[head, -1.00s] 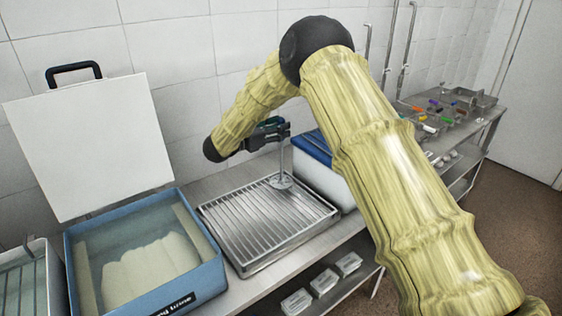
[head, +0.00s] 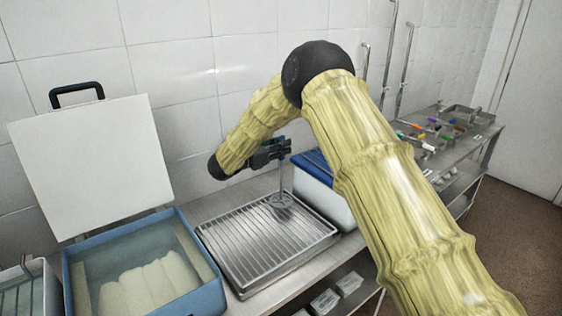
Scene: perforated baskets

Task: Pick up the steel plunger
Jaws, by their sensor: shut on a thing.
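The steel plunger (head: 282,188) is a thin upright rod with a round perforated disc at its lower end. It shows over the back right part of a ribbed steel draining tray (head: 236,278). My gripper (head: 284,148) is shut on the plunger near the top of its rod, which hangs upright below the fingers. The disc (head: 282,201) is close above or touching the tray; I cannot tell which. The fingertips are small and partly dark in this view.
A white box with a blue lid (head: 318,180) stands just right of the plunger. Coloured items (head: 440,128) lie on the far right bench.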

